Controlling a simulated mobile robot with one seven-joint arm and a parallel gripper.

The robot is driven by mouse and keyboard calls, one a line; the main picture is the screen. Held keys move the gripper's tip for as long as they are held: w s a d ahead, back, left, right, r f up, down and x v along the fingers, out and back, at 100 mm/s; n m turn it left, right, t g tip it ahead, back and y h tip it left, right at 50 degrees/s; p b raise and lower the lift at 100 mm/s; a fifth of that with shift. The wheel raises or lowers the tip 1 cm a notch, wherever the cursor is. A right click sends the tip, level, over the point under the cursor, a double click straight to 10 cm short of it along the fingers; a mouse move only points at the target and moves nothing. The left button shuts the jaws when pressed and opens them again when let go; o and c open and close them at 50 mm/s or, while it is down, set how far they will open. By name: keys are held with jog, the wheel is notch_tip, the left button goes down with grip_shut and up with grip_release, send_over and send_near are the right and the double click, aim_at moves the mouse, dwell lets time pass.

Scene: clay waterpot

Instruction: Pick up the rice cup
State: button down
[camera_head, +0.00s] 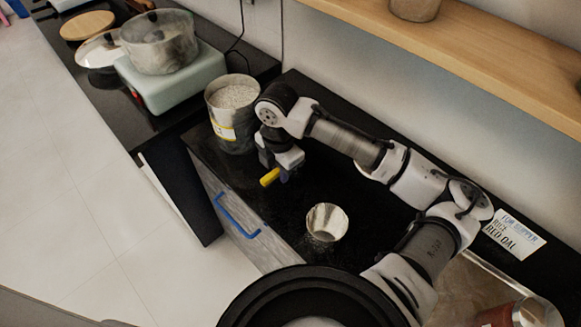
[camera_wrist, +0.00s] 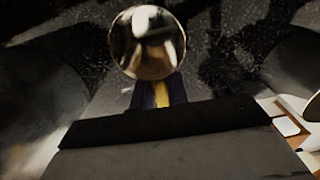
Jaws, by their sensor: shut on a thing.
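A small silvery metal cup (camera_head: 327,222) with a round open top is on the black counter, right of and below my gripper in the head view. A round shiny metal thing, apparently this cup, shows top centre in the wrist view (camera_wrist: 147,42), just beyond the fingertips. My gripper (camera_head: 277,175) points down over the counter with dark blue fingers. It is shut on a narrow yellow piece (camera_head: 270,177); this yellow piece also shows between the fingers in the wrist view (camera_wrist: 162,92). I see no join between the yellow piece and the cup in the head view.
A tall tin of white grains (camera_head: 234,112) stands just left of my gripper. A glass pot (camera_head: 158,42) sits on a pale stove (camera_head: 175,80) further left. A wooden shelf (camera_head: 470,45) overhangs the back right. A blue drawer handle (camera_head: 238,216) is at the counter front.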

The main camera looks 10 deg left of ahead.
jog(key=shift+r, duration=0.15)
notch_tip(320, 180, up, 20)
jog(key=b, duration=0.1)
dwell(0.6)
dwell(0.5)
